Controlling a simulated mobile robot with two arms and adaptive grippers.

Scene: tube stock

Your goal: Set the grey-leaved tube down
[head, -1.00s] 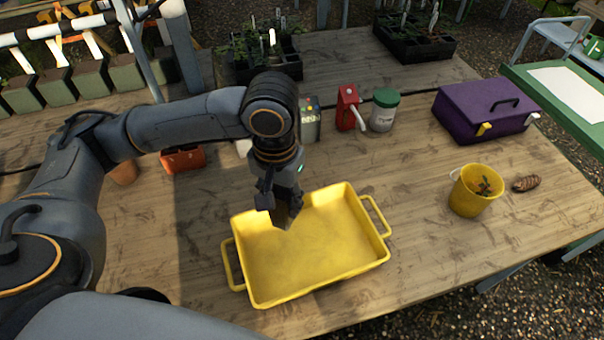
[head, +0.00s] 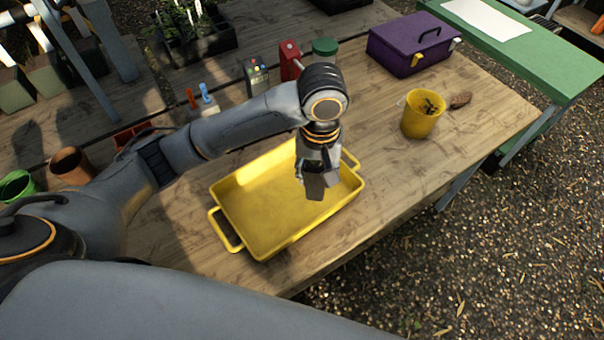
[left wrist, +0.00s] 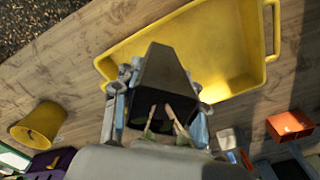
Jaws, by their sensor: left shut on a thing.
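My left gripper (head: 320,163) is shut on a dark, tapered square tube (head: 315,187) above the right part of the yellow tray. In the left wrist view the tube (left wrist: 165,70) sits between the fingers (left wrist: 158,112), with its narrow end pointing away from the camera. Pale stems and a little green show at its near, open end; the leaves are mostly hidden, so their grey colour cannot be confirmed. The yellow tray (head: 250,205) lies on the bench, and its visible floor is empty. The tube appears apart from the tray floor. My right gripper is out of view.
A purple toolbox (head: 410,45), red bottle (head: 290,60) and green-lidded jar (head: 325,48) are behind.

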